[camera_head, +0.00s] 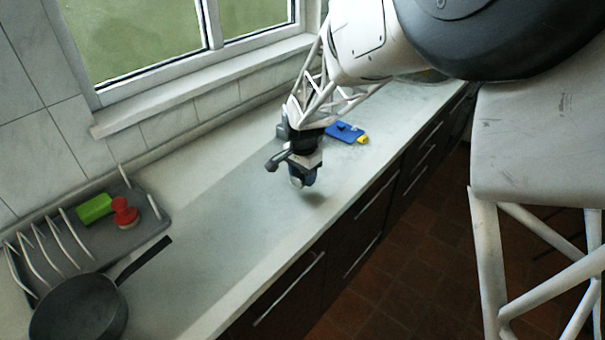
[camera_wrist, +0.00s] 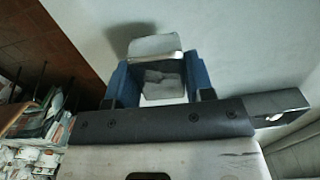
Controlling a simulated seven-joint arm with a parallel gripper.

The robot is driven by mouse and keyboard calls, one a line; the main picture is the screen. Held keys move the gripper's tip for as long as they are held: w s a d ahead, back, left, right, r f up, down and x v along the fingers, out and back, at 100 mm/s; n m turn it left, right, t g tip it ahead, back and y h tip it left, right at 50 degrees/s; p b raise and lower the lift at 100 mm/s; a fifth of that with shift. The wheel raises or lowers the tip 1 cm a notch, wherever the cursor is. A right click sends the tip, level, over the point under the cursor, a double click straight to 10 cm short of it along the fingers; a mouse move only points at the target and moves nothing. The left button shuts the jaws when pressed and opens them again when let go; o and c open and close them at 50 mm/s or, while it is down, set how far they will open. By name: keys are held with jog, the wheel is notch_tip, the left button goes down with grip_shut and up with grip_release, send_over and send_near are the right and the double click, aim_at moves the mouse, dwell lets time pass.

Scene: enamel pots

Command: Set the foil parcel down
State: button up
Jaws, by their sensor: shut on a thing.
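My gripper (camera_head: 303,178) hangs over the middle of the worktop (camera_head: 225,205), pointing down. In the wrist view its two blue fingers (camera_wrist: 160,85) stand on either side of the foil parcel (camera_wrist: 155,44), a pale silvery block, and are shut on it. In the head view only a small pale bit of the parcel (camera_head: 296,183) shows at the fingertips; the fingers hide the rest. A soft shadow lies on the worktop just below and right of the fingertips. The parcel seems slightly above the surface, but I cannot tell whether it touches.
A blue thing with a yellow end (camera_head: 345,132) lies behind the gripper. At the left stand a grey dish rack (camera_head: 150,205) with a green block (camera_head: 95,208) and a red item (camera_head: 125,213), and a dark frying pan (camera_head: 80,312). The worktop between pan and gripper is clear.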

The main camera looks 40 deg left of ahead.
dwell(0.4)
jog(key=w+a+r, duration=0.2)
jog(key=w+a, duration=0.6)
jog(key=w, duration=0.2)
jog(key=w+a+r, duration=0.3)
jog(key=w+a, duration=0.6)
jog(key=w, duration=0.2)
jog(key=shift+w+r+n, duration=0.2)
jog(key=shift+r+n, duration=0.15)
jog(key=shift+n, duration=0.05)
jog(key=shift+a+f, duration=0.1)
jog(key=shift+f, duration=0.05)
jog(key=shift+f, duration=3)
jog(key=shift+f, duration=1.9)
jog(key=shift+f, duration=0.15)
jog(key=o, duration=0.7)
